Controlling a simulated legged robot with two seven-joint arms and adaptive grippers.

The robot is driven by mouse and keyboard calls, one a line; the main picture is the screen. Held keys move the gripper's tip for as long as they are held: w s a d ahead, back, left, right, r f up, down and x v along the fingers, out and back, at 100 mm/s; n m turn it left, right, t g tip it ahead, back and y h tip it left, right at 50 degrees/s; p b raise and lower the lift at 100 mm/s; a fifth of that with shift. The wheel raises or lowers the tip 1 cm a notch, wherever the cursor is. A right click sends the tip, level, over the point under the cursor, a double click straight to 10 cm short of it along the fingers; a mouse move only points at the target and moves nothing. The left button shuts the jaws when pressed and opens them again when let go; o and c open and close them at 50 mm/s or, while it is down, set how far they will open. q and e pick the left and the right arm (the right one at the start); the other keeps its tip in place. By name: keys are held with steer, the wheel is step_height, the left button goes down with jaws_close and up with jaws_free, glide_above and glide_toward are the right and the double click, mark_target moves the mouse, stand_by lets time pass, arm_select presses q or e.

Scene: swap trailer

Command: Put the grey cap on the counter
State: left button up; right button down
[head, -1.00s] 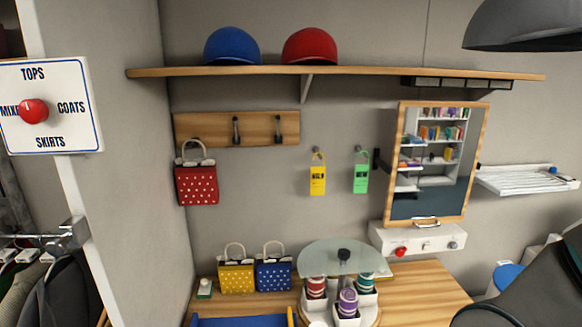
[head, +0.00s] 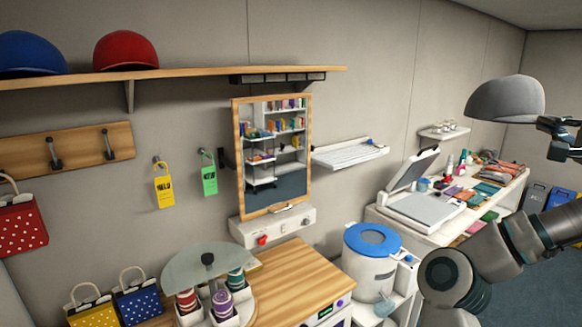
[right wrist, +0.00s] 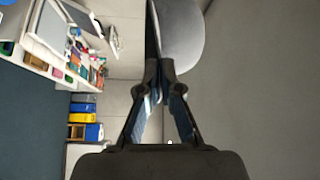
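The grey cap (head: 505,98) hangs in the air at the upper right of the head view, clear of every surface. My right gripper (head: 560,130) is at its right side, with the fingers at its edge. In the right wrist view, the cap (right wrist: 183,38) sits at the fingertips, and my right gripper (right wrist: 159,78) is closed on its brim. The wooden counter (head: 290,280) is low in the middle of the head view, left of and below the cap. My left gripper is not in view.
A glass-topped spool stand (head: 205,268) and spotted bags (head: 138,303) occupy the counter's left part; its right part is bare. A white bin with a blue lid (head: 372,240) and a white worktable with a press (head: 425,208) stand further right. The wall shelf (head: 200,75) holds blue and red caps.

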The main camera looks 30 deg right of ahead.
steer(key=w+a+f+m+g+h, duration=0.1)
steer(key=w+f+m+g+h, duration=0.3)
steer(key=w, duration=0.7)
steer(key=w+f+m+g+h, duration=0.1)
steer(key=w+f+g+h, duration=0.1)
steer(key=w+f, duration=0.65)
steer(key=w+a+f+n+t+y, duration=0.1)
steer(key=w+a+f+t, duration=0.1)
steer(key=w+a+f, duration=0.6)
steer(key=w+a+f+n+t+y, duration=0.1)
steer(key=w+a+f, duration=0.4)
steer(key=w+f, duration=0.4)
steer(key=a+f+n+t+y, duration=0.3)
steer(key=a+f+y, duration=0.2)
steer(key=a+f, duration=0.5)
steer(key=a+f+n+t+y, duration=0.2)
steer(key=a+f+n+y, duration=0.35)
steer(key=f, duration=0.95)
steer(key=s+a+f+n+y, duration=0.3)
steer(key=s+a+f+y, duration=0.4)
steer(key=s+a+f, duration=0.45)
steer(key=w+a+f+m+h, duration=0.1)
steer(key=a+h, duration=0.3)
steer(key=a, duration=0.5)
steer(key=shift+a+f+m+t, duration=0.15)
steer(key=shift+f+m+t, duration=0.15)
steer(key=shift+f+m, duration=0.35)
